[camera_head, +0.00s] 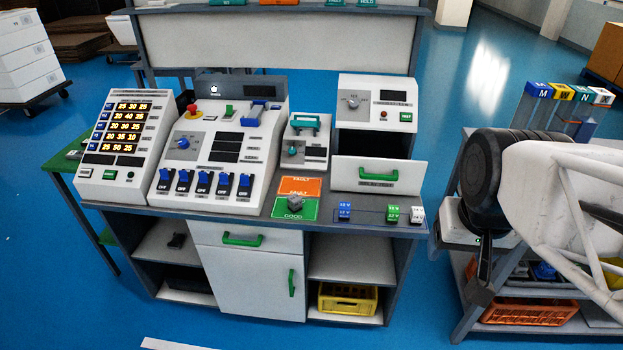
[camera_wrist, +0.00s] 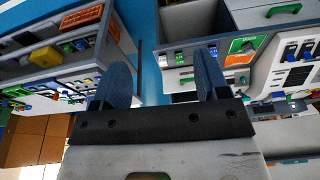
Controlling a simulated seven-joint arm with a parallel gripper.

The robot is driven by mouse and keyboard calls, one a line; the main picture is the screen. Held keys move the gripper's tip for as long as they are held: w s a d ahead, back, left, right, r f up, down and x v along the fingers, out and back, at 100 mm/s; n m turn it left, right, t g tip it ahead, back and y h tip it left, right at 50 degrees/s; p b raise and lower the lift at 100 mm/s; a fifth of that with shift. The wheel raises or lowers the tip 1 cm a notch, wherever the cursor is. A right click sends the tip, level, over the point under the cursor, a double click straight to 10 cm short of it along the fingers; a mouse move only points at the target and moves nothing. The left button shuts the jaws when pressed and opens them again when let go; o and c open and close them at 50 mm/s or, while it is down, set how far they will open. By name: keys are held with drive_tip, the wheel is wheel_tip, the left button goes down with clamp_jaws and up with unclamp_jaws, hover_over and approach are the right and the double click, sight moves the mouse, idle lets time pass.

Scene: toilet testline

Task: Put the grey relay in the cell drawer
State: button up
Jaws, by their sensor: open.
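The grey relay (camera_head: 294,203) is a small block with a round top. It stands on the green part of an orange and green mat (camera_head: 300,184) on the bench; the mat also shows in the wrist view (camera_wrist: 241,46). A white drawer front with a green handle (camera_head: 379,175) stands below the small right-hand tester, with a dark gap above it. It looks pulled out; its label is too small to read, so I cannot confirm it is the cell drawer. My gripper (camera_wrist: 162,78) is open and empty, its two blue fingers wide apart, away from the relay and at the right of the bench.
Blue, green and white cells (camera_head: 392,213) stand right of the mat. Switch consoles (camera_head: 215,150) fill the bench's left. Another green-handled drawer (camera_head: 243,239) is shut below the bench top. A trolley (camera_head: 455,225) stands right, with an orange crate (camera_head: 530,312). Blue floor lies between.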

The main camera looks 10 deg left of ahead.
drive_tip(key=w+a+m, duration=0.2)
drive_tip(key=w+a, duration=0.3)
drive_tip(key=w, duration=0.8)
drive_tip(key=m+g, duration=0.3)
drive_tip(key=m, duration=0.3)
hover_over(294, 198)
drive_tip(key=f, duration=1.4)
drive_tip(key=d+f, duration=0.1)
drive_tip(key=f, duration=0.6)
drive_tip(key=shift+s+f, duration=0.15)
drive_tip(key=shift+f, duration=0.05)
drive_tip(key=shift+a+f, duration=0.3)
drive_tip(key=shift+a, duration=0.05)
drive_tip(key=shift+f, duration=1.3)
drive_tip(key=shift+w+a+f, duration=0.1)
drive_tip(key=shift+w+f, duration=0.05)
drive_tip(key=shift+f, duration=1.15)
drive_tip(key=shift+w+f, duration=0.1)
drive_tip(key=shift+f, duration=1.2)
